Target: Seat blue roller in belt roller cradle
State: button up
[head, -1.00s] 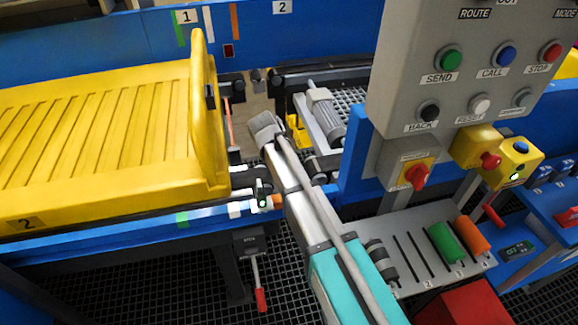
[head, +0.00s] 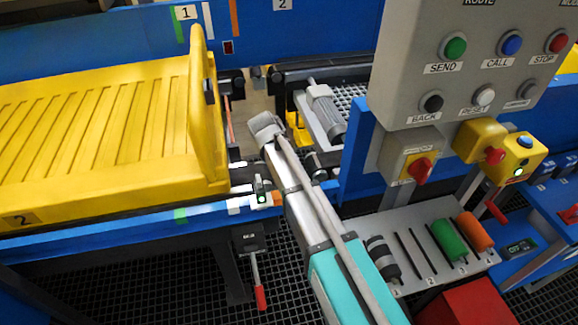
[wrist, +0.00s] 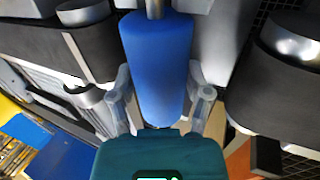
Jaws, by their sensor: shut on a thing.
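The blue roller (wrist: 157,65) fills the middle of the wrist view, with a grey metal shaft end at its far end. My gripper (wrist: 161,95) is shut on it, one finger on each side. The roller lies in the gap between two dark belt ends, the left belt (wrist: 95,45) and the right belt (wrist: 285,85). I cannot make out the cradle, nor whether the roller touches it. In the head view my gripper (head: 265,130) is over the gap right of the yellow tray, and my arm hides the roller there.
The yellow tray (head: 205,120) stands close on the left. A grey control box (head: 440,75) with buttons stands on the right, above a rack (head: 420,245) holding a green roller (head: 449,240), an orange roller (head: 475,230) and a dark banded roller (head: 383,255).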

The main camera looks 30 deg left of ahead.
jog(key=shift+f+b, duration=1)
jog(key=shift+f, duration=0.05)
jog(key=o, duration=1.4)
jog(key=shift+r, duration=0.15)
notch_tip(320, 180, up, 11)
jog(key=p, duration=1.1)
dwell(0.5)
notch_tip(320, 180, up, 9)
jog(key=p, duration=0.9)
jog(key=shift+r+p, duration=0.2)
jog(key=shift+p, duration=0.15)
